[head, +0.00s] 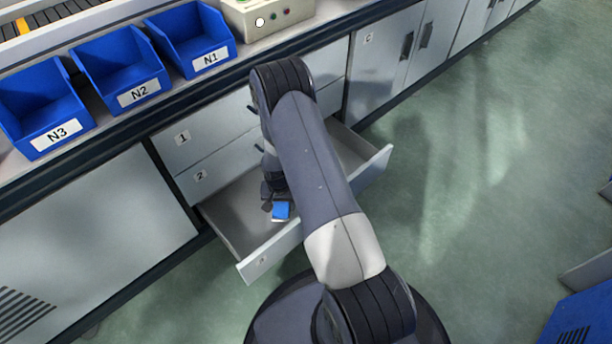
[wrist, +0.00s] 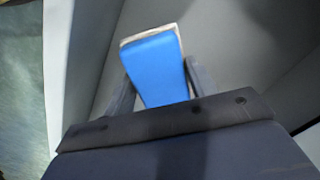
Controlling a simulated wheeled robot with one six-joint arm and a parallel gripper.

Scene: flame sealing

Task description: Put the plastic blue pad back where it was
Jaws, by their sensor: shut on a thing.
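The blue pad (head: 281,210) shows in the head view at the open bottom drawer, beside my arm. In the wrist view the pad (wrist: 158,68) is a blue block with a pale edge at its far end. My gripper (wrist: 150,85) is shut on it, with one dark finger on each side. In the head view my gripper (head: 268,198) is small and partly hidden by my arm. The open drawer (head: 235,215) has a grey floor and pale walls. I cannot tell whether the pad touches the drawer floor.
Drawers 1 (head: 183,138) and 2 (head: 200,176) above are shut. Blue bins N3 (head: 45,110), N2 (head: 125,70) and N1 (head: 195,40) stand on the counter. The drawer's visible floor looks empty. Green floor (head: 470,190) is clear to the right.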

